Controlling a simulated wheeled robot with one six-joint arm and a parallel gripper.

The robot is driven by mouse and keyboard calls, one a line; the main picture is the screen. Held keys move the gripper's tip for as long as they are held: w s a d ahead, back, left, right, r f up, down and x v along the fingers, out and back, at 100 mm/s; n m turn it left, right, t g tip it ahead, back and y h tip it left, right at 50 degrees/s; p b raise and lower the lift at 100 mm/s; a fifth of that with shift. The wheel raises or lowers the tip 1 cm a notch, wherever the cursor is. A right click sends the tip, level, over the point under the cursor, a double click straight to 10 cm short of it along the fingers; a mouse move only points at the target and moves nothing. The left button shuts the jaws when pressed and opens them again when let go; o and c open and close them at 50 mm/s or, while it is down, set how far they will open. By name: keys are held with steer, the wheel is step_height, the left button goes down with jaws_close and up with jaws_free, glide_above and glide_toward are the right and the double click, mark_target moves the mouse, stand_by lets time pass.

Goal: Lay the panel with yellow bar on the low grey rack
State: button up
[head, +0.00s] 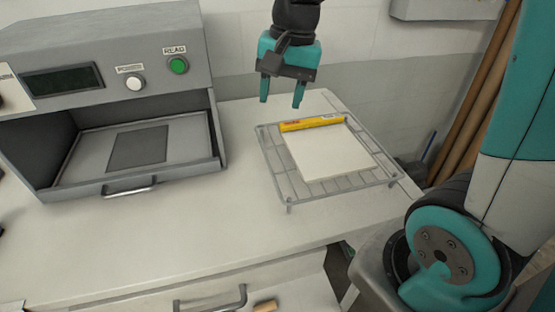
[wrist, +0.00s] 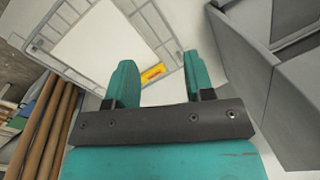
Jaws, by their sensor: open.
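The white panel (head: 322,156) lies flat on the low grey rack (head: 300,197), with its yellow bar (head: 311,124) along the far edge. My gripper (head: 282,103) is open and empty above the rack's far side, just beyond the yellow bar and apart from it. In the wrist view the two teal fingers of my gripper (wrist: 160,75) stand apart. The panel (wrist: 88,45) and part of the yellow bar (wrist: 152,74) show beyond them, and the rest of the bar is hidden behind a finger. The rack (wrist: 150,22) surrounds the panel in that view.
A grey press (head: 110,75) with a green button (head: 178,65) stands at the left, its tray (head: 85,172) holding a dark square plate. The white worktop (head: 180,235) is clear in front. Brown tubes (head: 480,95) lean at the right. A drawer with a handle (head: 222,304) is below.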

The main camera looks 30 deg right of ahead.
steer(key=s+a+n+y, duration=0.2)
steer(key=s+a+n, duration=0.9)
steer(key=s+n, duration=0.3)
steer(key=shift+s+n+g+y, duration=0.3)
steer(key=shift+s+g, duration=0.1)
steer(key=shift+s, duration=0.6)
steer(key=shift+f, duration=0.1)
